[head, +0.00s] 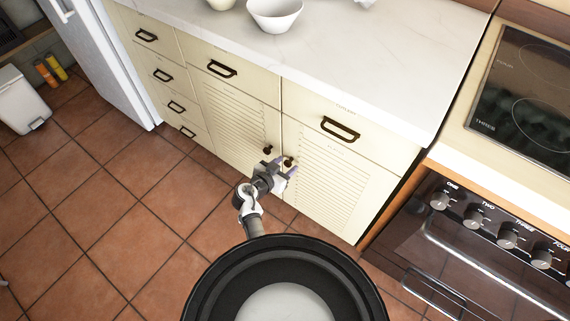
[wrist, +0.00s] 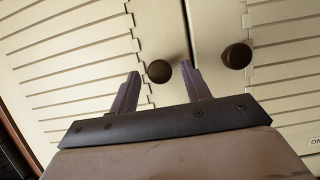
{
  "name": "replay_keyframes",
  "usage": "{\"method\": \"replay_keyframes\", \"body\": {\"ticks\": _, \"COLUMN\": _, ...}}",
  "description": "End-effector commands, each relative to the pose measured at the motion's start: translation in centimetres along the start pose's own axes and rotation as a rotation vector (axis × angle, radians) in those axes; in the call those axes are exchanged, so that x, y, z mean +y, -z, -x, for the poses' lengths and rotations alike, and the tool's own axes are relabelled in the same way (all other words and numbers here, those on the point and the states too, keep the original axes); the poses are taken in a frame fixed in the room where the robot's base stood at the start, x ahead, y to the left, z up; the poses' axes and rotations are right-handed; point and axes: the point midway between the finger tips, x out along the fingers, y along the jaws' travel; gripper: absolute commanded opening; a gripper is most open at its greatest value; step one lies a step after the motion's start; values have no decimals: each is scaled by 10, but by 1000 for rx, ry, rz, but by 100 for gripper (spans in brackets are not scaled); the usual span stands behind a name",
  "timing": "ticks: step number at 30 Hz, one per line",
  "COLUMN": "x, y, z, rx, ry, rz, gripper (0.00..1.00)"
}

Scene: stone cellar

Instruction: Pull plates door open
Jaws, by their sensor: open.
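The plates door appears to be the right louvred cream door (head: 335,190) under the counter; its small label is too faint to read surely. It is shut, flush with the cabinet front. Its dark round knob (head: 288,161) sits at its upper left corner. My gripper (head: 284,172) is at this knob with its jaws open. In the wrist view, the same knob (wrist: 160,71) shows between and just beyond the two fingertips of my gripper (wrist: 161,80). The fingers stand either side of it with gaps; I cannot tell the exact depth.
The neighbouring left louvred door (head: 235,110) is shut, its knob (head: 267,150) close by; that knob also shows in the wrist view (wrist: 237,56). A drawer (head: 310,112) is above. The oven (head: 480,240) stands at right. Tiled floor (head: 110,220) is clear at left.

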Motion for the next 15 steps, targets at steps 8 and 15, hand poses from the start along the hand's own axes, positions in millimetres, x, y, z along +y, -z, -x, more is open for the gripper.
{"method": "replay_keyframes", "body": {"ticks": 8, "x": 0, "y": 0, "z": -5, "rx": 0, "ry": 1, "rz": -1, "gripper": 48}}
{"method": "replay_keyframes", "body": {"ticks": 15, "x": 0, "y": 0, "z": -5, "rx": 0, "ry": 1, "rz": -1, "gripper": 27}}
